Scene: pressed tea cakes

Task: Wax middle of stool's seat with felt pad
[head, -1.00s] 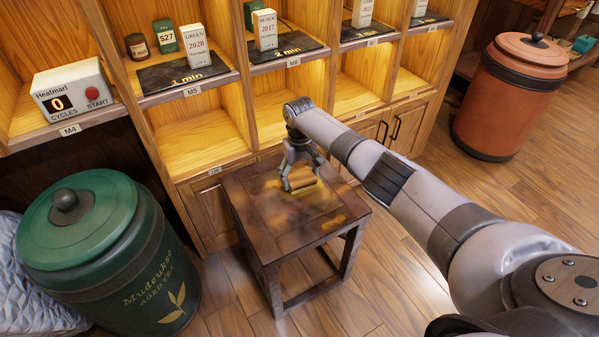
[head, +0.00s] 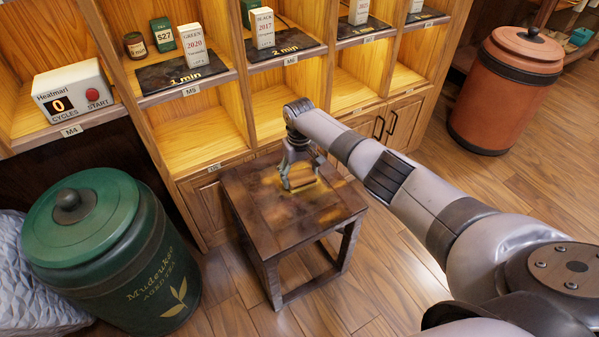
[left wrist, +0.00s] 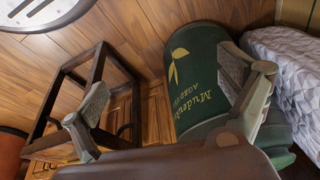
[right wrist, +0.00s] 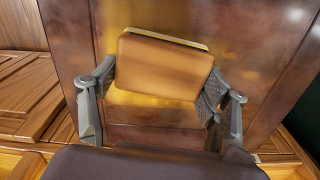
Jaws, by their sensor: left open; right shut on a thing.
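The dark wooden stool (head: 262,240) stands in front of the shelf unit, with shiny yellowish patches on its seat. My right gripper (head: 301,180) reaches over the seat from the right and is shut on the felt pad (right wrist: 165,66), an orange-brown block with a paler far edge. The pad is low over the seat, toward its back half; I cannot tell whether its underside touches. A yellow sheen shows on the seat around the pad in the right wrist view. My left gripper (left wrist: 162,98) is open and empty; the stool's frame (left wrist: 100,65) shows beyond it.
A green lidded tea bin (head: 105,250) stands left of the stool, an orange lidded bin (head: 505,95) far right. The shelves behind hold boxes and a white device (head: 72,100) reading 0. Floor right of the stool is clear.

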